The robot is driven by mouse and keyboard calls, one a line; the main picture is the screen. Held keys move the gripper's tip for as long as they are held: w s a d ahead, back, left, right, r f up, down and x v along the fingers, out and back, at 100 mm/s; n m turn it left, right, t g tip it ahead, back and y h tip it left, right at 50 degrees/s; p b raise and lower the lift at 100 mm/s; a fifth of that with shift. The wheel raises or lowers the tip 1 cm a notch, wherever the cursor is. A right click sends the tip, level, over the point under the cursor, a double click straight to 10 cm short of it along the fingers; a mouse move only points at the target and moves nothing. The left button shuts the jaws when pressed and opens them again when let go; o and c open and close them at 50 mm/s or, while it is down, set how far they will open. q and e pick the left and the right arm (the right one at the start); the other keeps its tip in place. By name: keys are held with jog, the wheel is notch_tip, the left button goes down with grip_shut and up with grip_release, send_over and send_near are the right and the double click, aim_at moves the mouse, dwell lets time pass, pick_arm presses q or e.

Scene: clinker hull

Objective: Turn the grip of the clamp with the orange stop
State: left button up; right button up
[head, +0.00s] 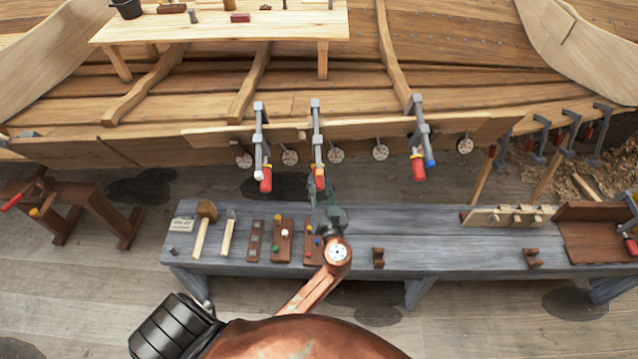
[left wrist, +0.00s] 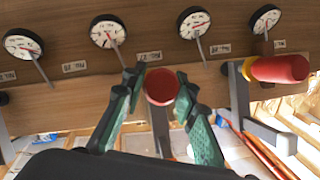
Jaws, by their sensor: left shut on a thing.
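Three grey clamps hang on the hull's plank edge in the head view. My left gripper (head: 322,192) is at that grip. In the left wrist view its green fingers (left wrist: 160,95) are shut on the red grip (left wrist: 160,86), seen end-on between them. The orange stop cannot be made out in the wrist view. The left clamp (head: 259,140) has a pale stop and the right clamp (head: 420,135) a blue one. My right gripper is not in view.
A grey bench (head: 410,225) below the clamps holds a mallet (head: 204,222), small brown trays and wooden blocks. Round dials (left wrist: 108,31) line the plank behind my gripper. A neighbouring red grip (left wrist: 280,69) is close on the right in the wrist view.

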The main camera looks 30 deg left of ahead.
aim_at(322, 189)
pick_arm(q)
jog(key=shift+f+m+g+y+b, duration=0.2)
jog(key=shift+m+g+y+b, duration=0.25)
jog(key=shift+b, duration=0.45)
jog(key=shift+m+g+y+b, duration=0.25)
jog(key=shift+m+y+b, duration=0.45)
jog(key=shift+b, duration=0.2)
jog(key=shift+m+g+y+b, duration=0.4)
jog(key=shift+m+y+b, duration=0.25)
jog(key=shift+m+b, duration=0.25)
jog(key=shift+r+m+y, duration=0.1)
jog(key=shift+m+y, duration=0.2)
jog(key=shift+m, duration=0.15)
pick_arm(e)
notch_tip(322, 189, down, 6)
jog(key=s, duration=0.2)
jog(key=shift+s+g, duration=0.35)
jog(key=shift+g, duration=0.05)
pick_arm(q)
jog(key=shift+r+b, duration=0.1)
jog(key=shift+b, duration=0.25)
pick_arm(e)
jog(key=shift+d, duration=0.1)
pick_arm(q)
jog(key=o, duration=1.2)
jog(key=shift+c, duration=0.2)
jog(key=shift+v, duration=3.8)
